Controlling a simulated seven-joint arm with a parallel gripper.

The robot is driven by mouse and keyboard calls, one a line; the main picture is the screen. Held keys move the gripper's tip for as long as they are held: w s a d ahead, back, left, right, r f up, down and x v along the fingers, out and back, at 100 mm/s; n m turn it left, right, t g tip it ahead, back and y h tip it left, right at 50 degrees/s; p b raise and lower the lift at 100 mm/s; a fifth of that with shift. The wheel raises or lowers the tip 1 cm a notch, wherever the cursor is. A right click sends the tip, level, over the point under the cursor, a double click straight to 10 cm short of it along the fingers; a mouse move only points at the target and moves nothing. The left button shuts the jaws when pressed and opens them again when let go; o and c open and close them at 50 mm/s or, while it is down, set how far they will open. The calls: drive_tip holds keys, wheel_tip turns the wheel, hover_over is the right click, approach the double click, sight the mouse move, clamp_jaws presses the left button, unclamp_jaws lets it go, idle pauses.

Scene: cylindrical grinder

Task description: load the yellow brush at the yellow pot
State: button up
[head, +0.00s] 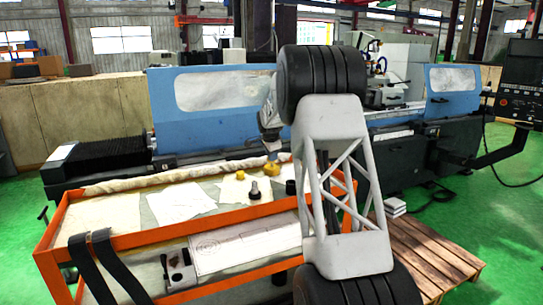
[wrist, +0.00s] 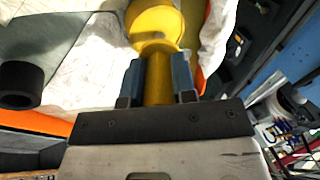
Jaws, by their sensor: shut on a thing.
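In the wrist view, my gripper (wrist: 158,66) is shut on the yellow brush (wrist: 158,90), with a blue finger on each side of its handle. A larger, rounded yellow shape, which looks like the yellow pot (wrist: 152,20), lies right beyond the fingertips. The brush's far end merges with it, so I cannot tell whether they touch. In the head view, yellow shows at the pot (head: 270,169), just below the end of my arm near the cart's back edge. The brush is hard to separate from it there, and the fingers are not clear.
An orange-framed cart (head: 130,247) holds white sheets, a small yellow piece (head: 240,176), a dark knob-like piece (head: 254,189) and a black cylinder (wrist: 20,84). A rolled cloth (head: 185,174) lies along its back edge. The blue grinder (head: 215,100) stands close behind.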

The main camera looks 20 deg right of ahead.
drive_tip(key=shift+r, duration=0.1)
idle(0.3)
drive_tip(key=shift+r, duration=3.35)
drive_tip(key=s+a+f+n+y, duration=0.2)
drive_tip(key=s+a+n, duration=0.3)
drive_tip(key=a, duration=0.5)
drive_tip(key=s+a+f+n+g+y, duration=0.1)
drive_tip(key=s+a+n, duration=0.4)
drive_tip(key=a, duration=0.5)
drive_tip(key=s+a+f+n+y, duration=0.2)
drive_tip(key=s+a+f+n, duration=0.2)
drive_tip(key=a+n, duration=0.4)
drive_tip(key=shift+s+a+f+g+y, duration=0.15)
drive_tip(key=shift+s+a, duration=0.15)
drive_tip(key=shift+a, duration=0.25)
drive_tip(key=shift+s+a+r+g+y, duration=0.15)
drive_tip(key=shift+s+a, duration=0.15)
drive_tip(key=shift+a, duration=0.25)
